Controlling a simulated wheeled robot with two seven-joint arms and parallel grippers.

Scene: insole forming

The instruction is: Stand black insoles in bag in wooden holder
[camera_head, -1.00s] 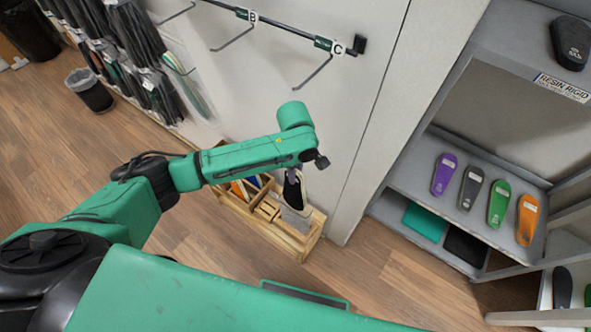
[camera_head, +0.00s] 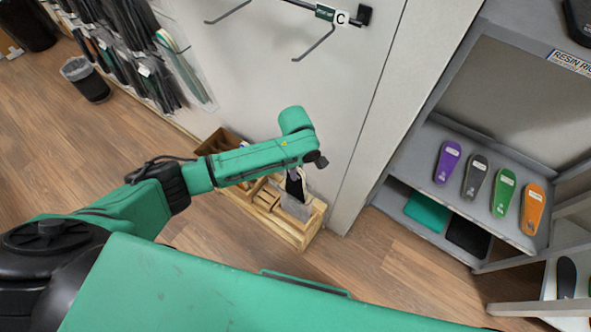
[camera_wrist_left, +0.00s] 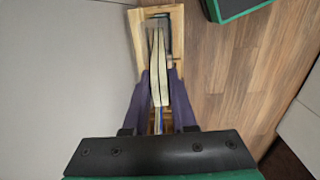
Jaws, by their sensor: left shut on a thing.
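The clear bag with black insoles (camera_head: 295,185) hangs upright below my left wrist in the head view. Its lower part is at the right end of the wooden holder (camera_head: 303,238); I cannot tell whether it touches the bottom. In the left wrist view, the purple fingers of my left gripper (camera_wrist_left: 159,88) are shut on the upper part of the bag (camera_wrist_left: 157,75), seen edge-on. The holder's wooden rim (camera_wrist_left: 180,25) frames it there. In the head view my arm hides the gripper's fingers and part of the holder. My right gripper is not in view.
The holder stands on the wood floor against a pale wall (camera_head: 345,75). A grey shelf (camera_head: 400,165) with coloured insoles is at the right. A waste bin (camera_head: 88,80) and hanging bags are at the left. Floor in front of the holder is clear.

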